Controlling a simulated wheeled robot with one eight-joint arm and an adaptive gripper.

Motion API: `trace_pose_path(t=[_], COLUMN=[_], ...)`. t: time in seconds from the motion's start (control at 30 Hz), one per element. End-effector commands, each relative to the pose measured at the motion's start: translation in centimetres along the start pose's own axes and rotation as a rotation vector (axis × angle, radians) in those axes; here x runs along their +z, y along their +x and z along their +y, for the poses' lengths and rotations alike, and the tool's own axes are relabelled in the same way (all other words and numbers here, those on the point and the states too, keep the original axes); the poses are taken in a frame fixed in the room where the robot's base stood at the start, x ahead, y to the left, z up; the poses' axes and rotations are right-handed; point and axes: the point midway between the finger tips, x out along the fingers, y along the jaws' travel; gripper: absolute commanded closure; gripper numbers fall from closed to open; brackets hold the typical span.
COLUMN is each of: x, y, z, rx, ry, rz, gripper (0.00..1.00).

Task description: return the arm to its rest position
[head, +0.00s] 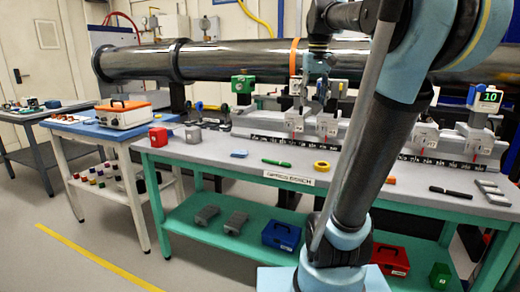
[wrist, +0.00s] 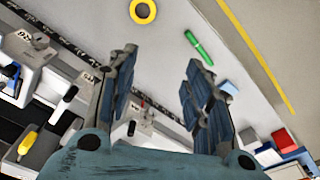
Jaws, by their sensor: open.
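My gripper (head: 318,94) hangs at the end of my bent arm over the back part of the optics bench (head: 226,151), in front of the long dark pipe. In the wrist view my gripper (wrist: 158,68) has its two blue-grey fingers spread apart with nothing between them. The bench top with a yellow ring (wrist: 143,11) and a green marker (wrist: 199,47) shows beyond the fingertips. My arm rises from the front and hides part of the bench in the head view.
Mounts on a rail (head: 297,122) stand close to my gripper. The pipe (head: 226,62) runs behind. A green-topped mount (head: 243,85) is left of my gripper; one reading 10 (head: 487,97) is far right. A side table (head: 84,131) holds an orange-and-white case (head: 123,112). Floor at left is clear.

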Motion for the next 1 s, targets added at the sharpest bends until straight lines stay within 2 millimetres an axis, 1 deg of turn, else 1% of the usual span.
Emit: trace_pose_path(t=[0.03, 0.27, 0.3, 0.47, 0.6, 0.7, 0.8, 0.83, 0.9, 1.0], x=[1.6, 8.1, 9.3, 13.9, 18.0, 20.4, 22.2, 22.7, 23.4, 23.9], y=[1.8, 9.7, 11.2, 17.3, 22.9, 26.5, 29.2, 29.8, 30.9, 31.6], z=[-0.2, -1.1, -1.2, -1.8, -2.3, -2.6, -2.8, -2.8, -2.9, -3.0], rx=[0.001, 0.004, 0.004, 0.006, 0.006, 0.007, 0.007, 0.007, 0.007, 0.007], ry=[0.006, 0.034, 0.039, 0.059, 0.075, 0.087, 0.094, 0.096, 0.1, 0.102], rz=[0.005, 0.032, 0.036, 0.055, 0.071, 0.081, 0.088, 0.09, 0.093, 0.095], gripper=[0.54, 0.54, 0.54, 0.54, 0.54, 0.54, 0.54, 0.54, 0.54, 0.54])
